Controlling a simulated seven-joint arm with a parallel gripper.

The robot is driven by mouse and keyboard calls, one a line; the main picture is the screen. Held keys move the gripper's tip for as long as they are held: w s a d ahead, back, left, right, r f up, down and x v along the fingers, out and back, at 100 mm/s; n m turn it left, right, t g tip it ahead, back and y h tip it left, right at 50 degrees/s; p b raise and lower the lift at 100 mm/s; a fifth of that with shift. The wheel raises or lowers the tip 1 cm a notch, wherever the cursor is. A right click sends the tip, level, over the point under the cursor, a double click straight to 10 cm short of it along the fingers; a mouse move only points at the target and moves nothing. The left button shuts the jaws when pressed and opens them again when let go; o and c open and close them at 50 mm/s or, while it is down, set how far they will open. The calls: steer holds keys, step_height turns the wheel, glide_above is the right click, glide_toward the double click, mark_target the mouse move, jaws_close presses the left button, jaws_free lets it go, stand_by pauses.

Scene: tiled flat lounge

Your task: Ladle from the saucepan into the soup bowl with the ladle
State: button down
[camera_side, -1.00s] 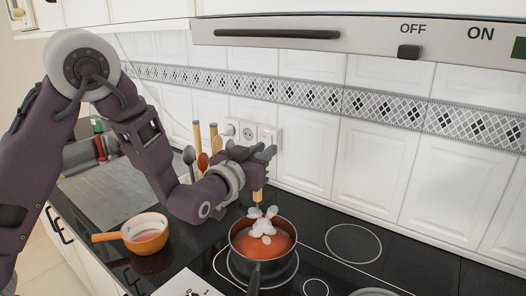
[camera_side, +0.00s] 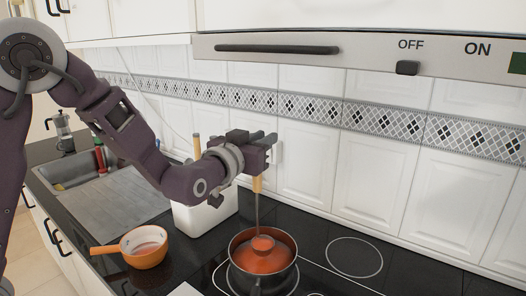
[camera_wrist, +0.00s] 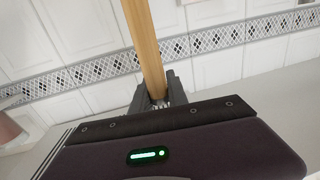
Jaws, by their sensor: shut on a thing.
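My gripper (camera_side: 258,160) is shut on the ladle's wooden handle (camera_side: 257,185), above the saucepan. The handle (camera_wrist: 146,45) also shows between the fingers (camera_wrist: 158,95) in the wrist view. The ladle's thin metal shaft runs down into the saucepan (camera_side: 275,283). An orange, soup-coated rounded shape, apparently the ladle's head (camera_side: 263,243), shows at the orange soup; its depth is unclear. The soup bowl appears to be the orange handled bowl (camera_side: 148,260) on the counter to the left, pale inside. The wrist view does not show the ladle's head, the saucepan or that bowl.
A white utensil container (camera_side: 208,222) stands behind my wrist, close to the arm. A sink (camera_side: 75,180) and a moka pot (camera_side: 62,130) are at the left. The tiled wall rises close behind the hob.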

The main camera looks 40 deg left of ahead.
steer(key=shift+r, duration=2.9)
steer(key=shift+s+a+f, duration=0.1)
steer(key=shift+s+a, duration=0.15)
steer(key=shift+a, duration=0.35)
steer(key=shift+s+a+f, duration=0.1)
steer(key=shift+s+a, duration=0.15)
steer(key=shift+a, duration=0.35)
steer(key=shift+d, duration=0.1)
steer(key=shift+w+d+m, duration=1.25)
steer(key=shift+d+m, duration=0.15)
steer(key=shift+d, duration=1.5)
steer(key=s+a+n, duration=0.2)
steer(key=a, duration=0.4)
steer(key=shift+s+n, duration=0.3)
steer(key=shift+n, duration=0.1)
steer(key=shift+a, duration=0.15)
